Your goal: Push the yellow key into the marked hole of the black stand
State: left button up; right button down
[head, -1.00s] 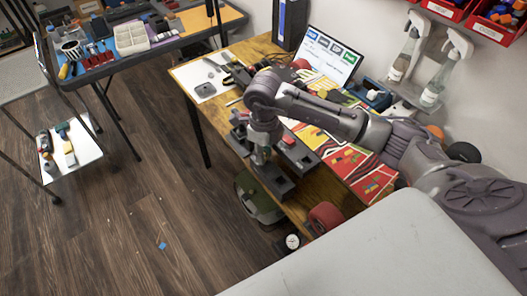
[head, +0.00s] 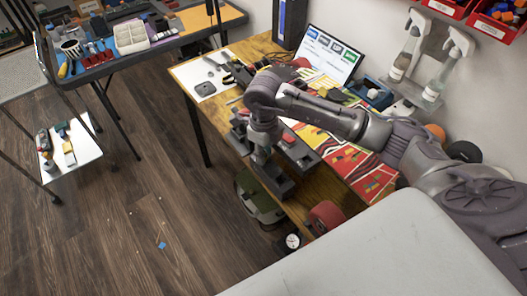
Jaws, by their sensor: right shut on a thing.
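My right gripper (head: 262,158) points straight down over the wooden workbench, at its front edge. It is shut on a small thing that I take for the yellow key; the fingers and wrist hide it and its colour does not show. A black stand (head: 279,185) lies right under the fingertips. The marked hole is hidden or too small to make out, and I cannot tell whether the held thing touches the stand. My left gripper is out of view.
Dark blocks with red parts (head: 289,138) sit beside the arm on the workbench (head: 325,199). A green bag (head: 258,199) and a red roll (head: 327,216) are below. The floor at left is mostly clear.

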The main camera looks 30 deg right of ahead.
jog(key=shift+f, duration=0.1)
jog(key=c, duration=0.9)
grip_release()
jog(key=shift+w+d, duration=0.1)
jog(key=shift+c, duration=0.7)
jog(key=shift+d+r, duration=0.1)
jog(key=shift+r, duration=0.15)
